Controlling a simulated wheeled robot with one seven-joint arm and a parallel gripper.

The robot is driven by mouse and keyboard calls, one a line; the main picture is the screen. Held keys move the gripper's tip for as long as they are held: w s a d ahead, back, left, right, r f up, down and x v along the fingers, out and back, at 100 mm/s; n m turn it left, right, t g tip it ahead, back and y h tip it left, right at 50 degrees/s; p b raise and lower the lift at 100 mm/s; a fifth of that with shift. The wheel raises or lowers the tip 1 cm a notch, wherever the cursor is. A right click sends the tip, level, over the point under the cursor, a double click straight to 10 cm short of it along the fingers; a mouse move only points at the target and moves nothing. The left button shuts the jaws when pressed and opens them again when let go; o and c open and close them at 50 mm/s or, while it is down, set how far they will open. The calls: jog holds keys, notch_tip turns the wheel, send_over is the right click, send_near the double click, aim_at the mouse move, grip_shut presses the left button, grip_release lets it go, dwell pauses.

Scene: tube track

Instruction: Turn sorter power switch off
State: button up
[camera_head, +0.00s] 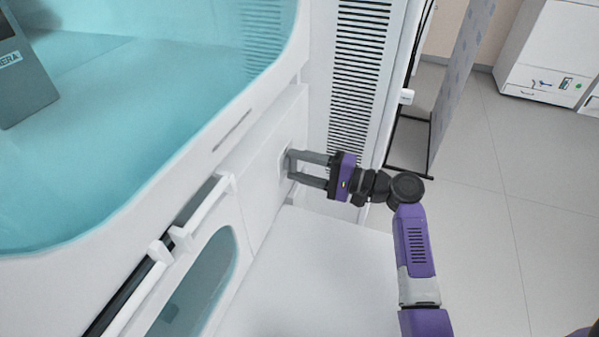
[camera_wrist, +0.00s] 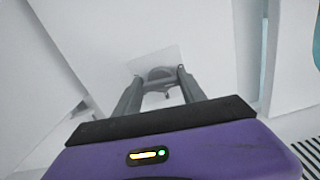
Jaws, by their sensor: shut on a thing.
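The sorter (camera_head: 262,200) is the large white machine with a teal window. Its power switch (camera_wrist: 160,73) is a grey rotary knob on a light square plate on the white front panel. In the head view the switch (camera_head: 286,163) is small and partly hidden by the fingertips. My gripper (camera_head: 291,168) reaches the panel from the right, its two dark fingers on either side of the knob. In the wrist view my gripper (camera_wrist: 159,76) has the knob between its fingertips and is shut on it. The knob's exact turn angle is hard to read.
A white ledge (camera_head: 320,275) juts out below the switch. White handles (camera_head: 205,210) stick out from the front at the left. A vented panel (camera_head: 357,80) stands just behind my gripper. Open floor (camera_head: 500,210) lies to the right, with a white cabinet (camera_head: 548,50) at the back.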

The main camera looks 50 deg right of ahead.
jog(key=shift+f+n+b, duration=0.15)
jog(key=shift+n+b, duration=0.3)
jog(key=shift+n, duration=0.05)
jog(key=o, duration=1.4)
jog(key=v, duration=0.8)
jog(key=shift+b, duration=0.35)
